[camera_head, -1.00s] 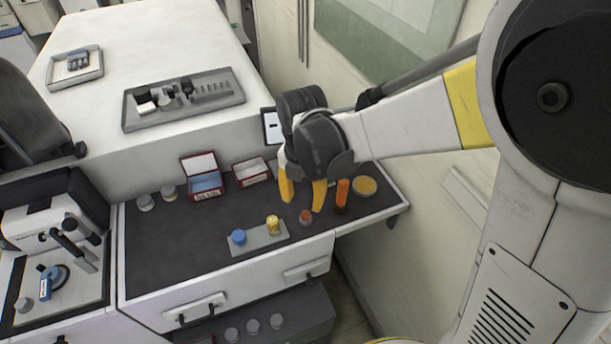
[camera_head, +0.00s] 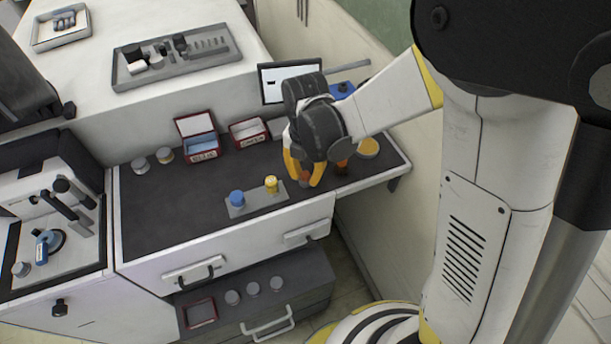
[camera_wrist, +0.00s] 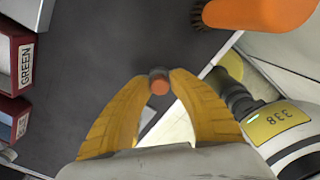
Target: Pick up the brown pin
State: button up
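The brown pin (camera_wrist: 159,86) is a small cylinder with an orange-brown end and a grey collar. In the wrist view it sits between the two yellow fingertips of my gripper (camera_wrist: 160,76), which touch it on both sides. In the head view my gripper (camera_head: 303,180) is low over the right part of the dark worktop, with the pin (camera_head: 304,179) between its fingers, at or very near the worktop. To its left, a grey plate (camera_head: 238,212) holds a blue pin (camera_head: 237,198) and a yellow pin (camera_head: 271,184).
A round yellow dish (camera_head: 368,147) is near the worktop's right end. Red boxes (camera_head: 204,155) stand at the back, and one is labelled GREEN (camera_wrist: 25,65). The worktop's left part is mostly clear.

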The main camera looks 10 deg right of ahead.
aim_at(307, 175)
grip_shut()
jog(key=shift+r, duration=0.15)
jog(key=shift+r, duration=0.3)
notch_tip(307, 175, up, 4)
jog(key=shift+s+d+p, duration=0.1)
jog(key=shift+d+p, duration=0.05)
jog(key=shift+p, duration=0.85)
jog(key=s+d+r+p, duration=0.2)
jog(key=s+d+r, duration=0.4)
jog(key=s+d, duration=0.2)
jog(key=shift+p, duration=0.4)
jog(key=shift+a+r, duration=0.1)
jog(key=shift+a, duration=0.05)
